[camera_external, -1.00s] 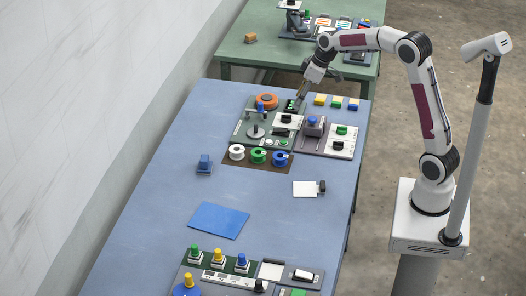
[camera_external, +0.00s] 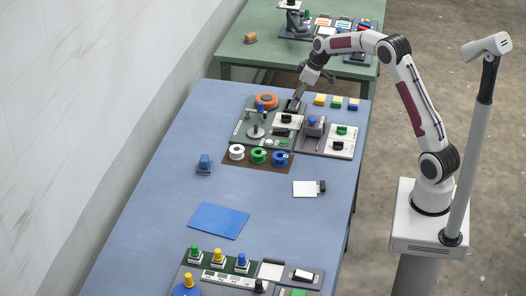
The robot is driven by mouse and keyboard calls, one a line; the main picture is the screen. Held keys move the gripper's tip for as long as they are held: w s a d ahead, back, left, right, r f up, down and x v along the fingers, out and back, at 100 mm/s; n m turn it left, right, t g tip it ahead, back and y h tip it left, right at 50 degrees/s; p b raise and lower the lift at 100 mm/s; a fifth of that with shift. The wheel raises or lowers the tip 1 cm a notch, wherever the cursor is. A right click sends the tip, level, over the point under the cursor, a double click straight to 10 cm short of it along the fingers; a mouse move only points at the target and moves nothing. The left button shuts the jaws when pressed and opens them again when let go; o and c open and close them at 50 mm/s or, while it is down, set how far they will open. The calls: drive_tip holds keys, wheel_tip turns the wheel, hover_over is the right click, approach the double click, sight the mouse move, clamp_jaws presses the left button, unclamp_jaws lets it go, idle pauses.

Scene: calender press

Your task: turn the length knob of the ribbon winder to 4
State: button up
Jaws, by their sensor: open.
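The ribbon winder (camera_external: 241,131) is a dark green panel at the far end of the blue table. It carries an orange ring (camera_external: 266,100), a small blue part and a grey disc (camera_external: 255,131). My gripper (camera_external: 294,107) is open and points down over the panel's upper right part. It is over or at a small dark part there and covers most of it. I cannot make out the length knob or its scale at this size, nor whether my fingers touch anything.
White, green and blue spools (camera_external: 258,156) stand on a brown strip in front of the winder. A grey panel (camera_external: 311,148) with blue and green knobs adjoins on the right. Yellow, green and blue blocks (camera_external: 336,103) lie behind it. The table's middle is mostly clear.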

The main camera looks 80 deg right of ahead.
sight(287, 115)
drive_tip(key=shift+f, duration=0.15)
drive_tip(key=shift+x, duration=3.8)
drive_tip(key=c, duration=1.1)
